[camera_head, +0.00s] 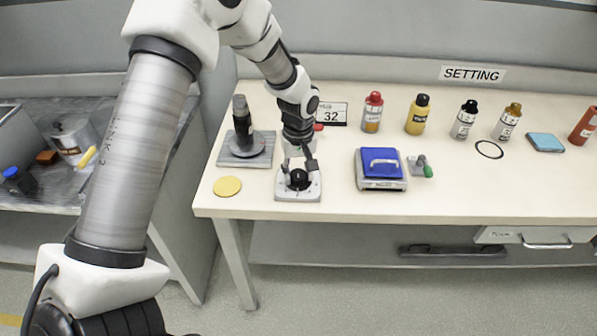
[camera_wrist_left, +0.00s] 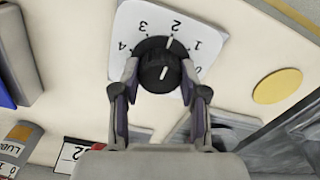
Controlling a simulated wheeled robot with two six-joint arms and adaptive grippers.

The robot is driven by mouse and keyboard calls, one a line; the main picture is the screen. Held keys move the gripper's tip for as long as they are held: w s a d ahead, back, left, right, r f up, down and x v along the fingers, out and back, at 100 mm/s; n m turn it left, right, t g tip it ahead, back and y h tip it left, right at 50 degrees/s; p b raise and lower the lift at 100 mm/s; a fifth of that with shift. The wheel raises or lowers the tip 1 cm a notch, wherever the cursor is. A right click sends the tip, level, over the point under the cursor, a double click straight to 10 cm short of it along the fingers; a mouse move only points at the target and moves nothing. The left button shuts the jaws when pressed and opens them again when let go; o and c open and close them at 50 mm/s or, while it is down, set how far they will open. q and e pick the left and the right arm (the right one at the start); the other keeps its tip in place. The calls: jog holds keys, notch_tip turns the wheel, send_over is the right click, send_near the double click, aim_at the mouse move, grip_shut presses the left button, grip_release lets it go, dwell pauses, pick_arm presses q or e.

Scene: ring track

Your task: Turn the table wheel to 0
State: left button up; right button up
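The table wheel is a black round knob (camera_wrist_left: 160,65) on a white dial plate (camera_wrist_left: 124,22) marked 0 to 4. It also shows in the head view as a black knob (camera_head: 299,179) on its plate (camera_head: 284,194), near the table's front edge. The white mark on the knob points roughly toward 2. My left gripper (camera_wrist_left: 159,68) is over the knob, one finger on each side, spread apart. I cannot tell whether the fingertips touch it. In the head view my left gripper (camera_head: 299,168) reaches down onto the dial. My right gripper is not in view.
A grey base with an upright post (camera_head: 242,135) stands left behind the dial. A yellow disc (camera_head: 227,186) lies to its left. A blue-topped device (camera_head: 380,165) stands to its right.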

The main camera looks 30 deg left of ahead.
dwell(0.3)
pick_arm(q)
jog(key=m+p, duration=0.2)
jog(key=p, duration=0.1)
jog(key=shift+r+m, duration=0.2)
jog(key=shift+m, duration=0.2)
jog(key=m+p, duration=0.3)
jog(key=m, duration=0.1)
jog(key=m+p, duration=0.2)
jog(key=m, duration=0.2)
jog(key=shift+f+m, duration=0.15)
jog(key=shift+m, duration=0.25)
jog(key=m, duration=0.4)
jog(key=shift+p, duration=0.35)
jog(key=shift+f+m, duration=0.1)
jog(key=shift+m, duration=0.2)
jog(key=o, duration=1.1)
jog(key=shift+o, duration=0.2)
